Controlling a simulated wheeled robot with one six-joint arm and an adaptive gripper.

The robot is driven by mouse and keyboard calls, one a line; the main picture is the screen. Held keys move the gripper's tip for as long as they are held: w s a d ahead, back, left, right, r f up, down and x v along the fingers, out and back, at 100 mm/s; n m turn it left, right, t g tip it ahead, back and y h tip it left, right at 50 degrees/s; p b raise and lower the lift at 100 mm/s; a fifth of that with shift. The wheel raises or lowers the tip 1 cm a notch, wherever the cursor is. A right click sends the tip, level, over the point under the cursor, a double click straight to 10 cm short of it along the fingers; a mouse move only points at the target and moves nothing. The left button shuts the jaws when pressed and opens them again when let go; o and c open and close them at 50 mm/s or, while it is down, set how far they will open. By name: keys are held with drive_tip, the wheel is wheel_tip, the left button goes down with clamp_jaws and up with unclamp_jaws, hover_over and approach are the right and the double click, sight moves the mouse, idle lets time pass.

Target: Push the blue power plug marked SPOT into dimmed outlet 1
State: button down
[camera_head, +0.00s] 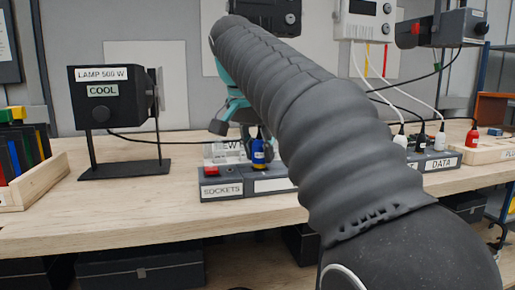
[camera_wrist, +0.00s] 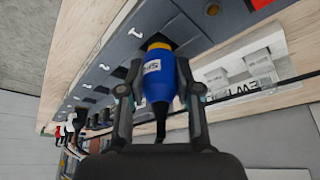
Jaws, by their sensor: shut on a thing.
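The blue power plug (camera_wrist: 158,82) has a white label, turned on its side and too small to read surely, and a yellow front end. It also shows in the head view (camera_head: 259,157), upright over the grey socket strip (camera_head: 240,188). My gripper (camera_wrist: 160,78) is shut on the plug, one finger on each side. In the wrist view the plug's yellow end meets a dark opening in the grey strip (camera_wrist: 128,42). How deep it sits is hidden. I cannot read which outlet is dimmed outlet 1. My arm covers the strip's right part in the head view.
A black lamp box (camera_head: 103,92) marked LAMP 500 W and COOL stands at left. A wooden crate (camera_head: 40,185) is at far left. At right, several corded plugs stand by a DATA label (camera_head: 441,164). Clear white pieces (camera_wrist: 240,72) lie beside the strip.

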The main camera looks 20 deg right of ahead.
drive_tip(key=shift+f+b, duration=0.35)
drive_tip(key=shift+f, duration=0.25)
drive_tip(key=c, duration=0.7)
unclamp_jaws()
drive_tip(key=shift+r, duration=0.1)
